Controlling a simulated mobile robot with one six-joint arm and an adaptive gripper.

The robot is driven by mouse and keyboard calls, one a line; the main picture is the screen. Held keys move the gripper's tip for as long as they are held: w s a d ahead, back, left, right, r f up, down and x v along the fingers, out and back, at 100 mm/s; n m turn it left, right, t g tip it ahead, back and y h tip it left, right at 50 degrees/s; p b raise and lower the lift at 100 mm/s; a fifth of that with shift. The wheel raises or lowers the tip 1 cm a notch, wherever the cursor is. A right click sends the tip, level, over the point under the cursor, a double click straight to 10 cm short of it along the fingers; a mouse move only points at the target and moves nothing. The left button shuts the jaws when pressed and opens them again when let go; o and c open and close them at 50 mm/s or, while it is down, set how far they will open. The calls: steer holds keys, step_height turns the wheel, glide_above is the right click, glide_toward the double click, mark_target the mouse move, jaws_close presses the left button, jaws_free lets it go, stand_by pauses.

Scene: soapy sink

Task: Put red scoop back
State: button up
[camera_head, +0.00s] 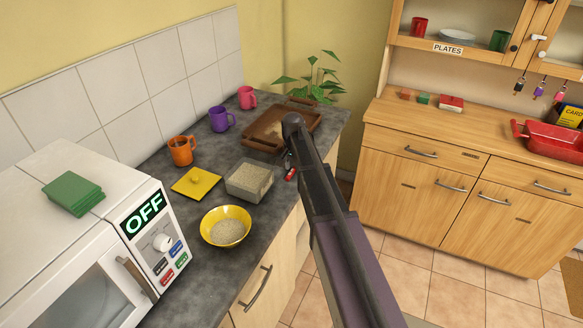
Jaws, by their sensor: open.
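A small red piece, likely the red scoop (291,175), lies at the counter's front edge, just right of the grey container. Most of its shape is too small or hidden to make out. My gripper (288,160) hangs below the end of my dark arm, close above the red piece. It is open; my arm partly hides it, and I cannot tell whether it touches the red piece. The grey open container (249,190) holds pale grain. A yellow bowl (226,238) of similar grain stands in front of it.
A yellow lid (196,183) lies left of the container. Orange (180,151), purple (220,119) and pink (247,98) mugs line the wall. A brown tray (262,146) and plant (312,80) are behind. A microwave (90,245) fills the left. A wooden cabinet (440,190) stands right.

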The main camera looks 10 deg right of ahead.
mark_target(293, 169)
step_height(293, 169, up, 12)
steer(key=p, duration=1.2)
steer(key=shift+s+a+r, duration=0.15)
steer(key=shift+s+a, duration=0.05)
steer(key=shift+s, duration=0.1)
stand_by(0.6)
steer(key=s+n, duration=0.7)
steer(key=s, duration=2)
steer(key=shift+d, duration=0.45)
